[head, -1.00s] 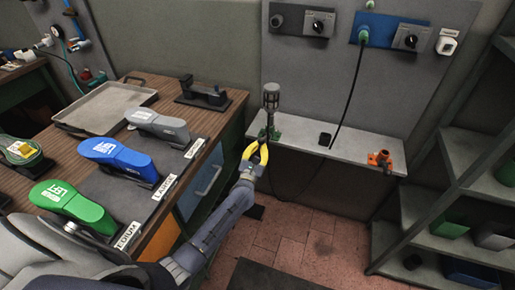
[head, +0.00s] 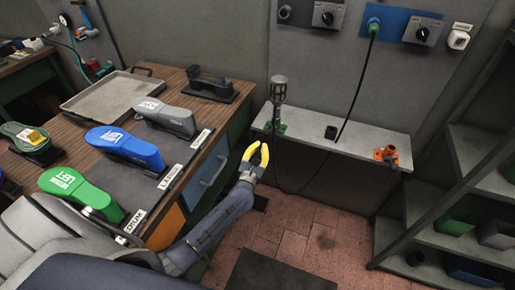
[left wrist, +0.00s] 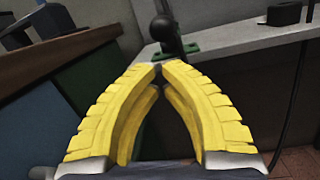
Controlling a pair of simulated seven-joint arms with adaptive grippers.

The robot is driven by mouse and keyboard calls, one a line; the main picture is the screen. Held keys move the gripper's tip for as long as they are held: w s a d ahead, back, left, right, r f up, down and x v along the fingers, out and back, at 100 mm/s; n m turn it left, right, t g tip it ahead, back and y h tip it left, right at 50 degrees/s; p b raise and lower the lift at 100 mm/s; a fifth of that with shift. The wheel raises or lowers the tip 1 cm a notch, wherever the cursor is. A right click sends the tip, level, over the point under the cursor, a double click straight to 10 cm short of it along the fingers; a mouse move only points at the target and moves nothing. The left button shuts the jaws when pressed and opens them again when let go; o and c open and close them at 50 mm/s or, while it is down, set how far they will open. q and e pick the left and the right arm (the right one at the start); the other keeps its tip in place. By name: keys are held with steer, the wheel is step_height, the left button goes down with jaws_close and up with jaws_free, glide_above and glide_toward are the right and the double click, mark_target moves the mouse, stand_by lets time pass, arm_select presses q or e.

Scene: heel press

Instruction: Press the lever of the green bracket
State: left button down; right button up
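The green bracket (head: 277,127) is on the grey wall shelf near its left end, with a grey, ribbed, upright piece (head: 279,92) above it. In the left wrist view, part of the green bracket (left wrist: 191,47) shows beyond the fingertips, with a dark ball-shaped part (left wrist: 163,27) in front of it. Which part is the lever is unclear. My left gripper (head: 260,146) has yellow fingers and is apart from the bracket, lower and to its left in the head view. Its fingertips (left wrist: 160,67) come together with nothing seen between them. My right gripper is not in view.
The grey shelf (head: 350,143) also carries a black cup (head: 331,132) and an orange fixture (head: 387,154). A black cable hangs down to the shelf. The wooden bench (head: 173,80) at left holds green, blue and grey shoe-shaped pieces. Shelving stands at right.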

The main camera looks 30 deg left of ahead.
arm_select(q)
steer(key=s+r, duration=0.5)
steer(key=shift+d, duration=0.45)
stand_by(0.5)
